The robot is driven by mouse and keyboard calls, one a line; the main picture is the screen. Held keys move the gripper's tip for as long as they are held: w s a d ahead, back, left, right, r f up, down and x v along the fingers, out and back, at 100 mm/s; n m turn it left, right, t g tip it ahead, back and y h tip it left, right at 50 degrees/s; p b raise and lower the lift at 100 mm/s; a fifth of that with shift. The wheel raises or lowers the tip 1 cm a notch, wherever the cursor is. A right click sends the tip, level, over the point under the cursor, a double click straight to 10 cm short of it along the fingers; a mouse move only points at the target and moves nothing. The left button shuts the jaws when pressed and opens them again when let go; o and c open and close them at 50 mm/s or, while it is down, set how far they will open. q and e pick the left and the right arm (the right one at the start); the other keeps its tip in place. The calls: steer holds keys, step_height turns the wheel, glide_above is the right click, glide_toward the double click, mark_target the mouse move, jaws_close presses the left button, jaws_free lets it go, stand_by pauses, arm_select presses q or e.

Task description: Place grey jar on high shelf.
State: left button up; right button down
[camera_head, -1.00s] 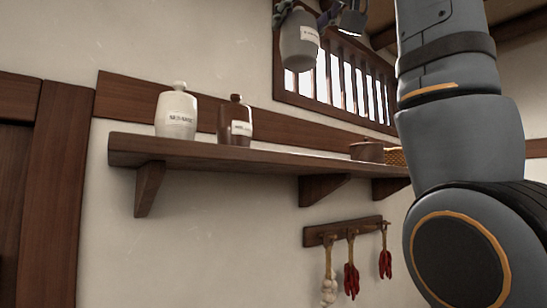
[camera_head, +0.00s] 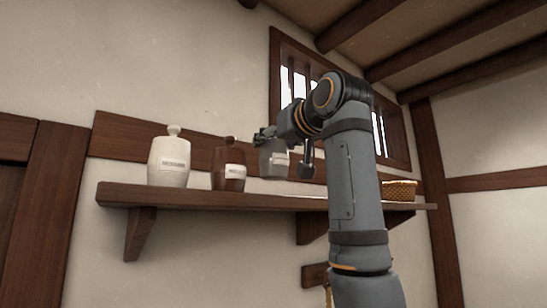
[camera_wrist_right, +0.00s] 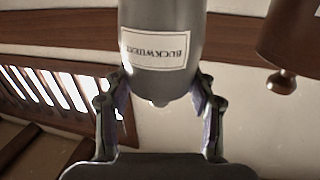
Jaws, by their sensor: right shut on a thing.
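The grey jar (camera_head: 271,160) with a pale label is held upright at the shelf, just right of the brown jar. My right gripper (camera_head: 265,138) is shut on its upper part. In the right wrist view the grey jar (camera_wrist_right: 160,20) appears upside down, its label reading "BUCKWHEAT", with a finger of my right gripper (camera_wrist_right: 160,82) on each side. The high wooden shelf (camera_head: 190,198) runs along the wall. The jar's base looks close to the shelf top; I cannot tell whether it touches. My left gripper is out of view.
A white jar (camera_head: 169,160) and the brown jar (camera_head: 229,168) stand on the shelf's left part; the brown jar (camera_wrist_right: 292,35) also shows in the wrist view. A wicker basket (camera_head: 399,190) sits at the right end. A barred window (camera_head: 288,80) is behind my arm.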

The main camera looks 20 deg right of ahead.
mark_target(279, 156)
steer(key=shift+a+f, duration=0.2)
steer(key=shift+f, duration=0.25)
steer(key=shift+f+p, duration=0.6)
steer(key=shift+f, duration=0.35)
steer(key=shift+w+d+f, duration=0.15)
steer(key=shift+w+f, duration=0.1)
steer(key=shift+f, duration=0.15)
steer(key=shift+s+f, duration=0.1)
steer(key=shift+s, duration=0.1)
steer(key=c, duration=0.6)
jaws_free()
steer(key=shift+c, duration=0.2)
steer(key=shift+o, duration=0.9)
steer(key=shift+w, duration=0.1)
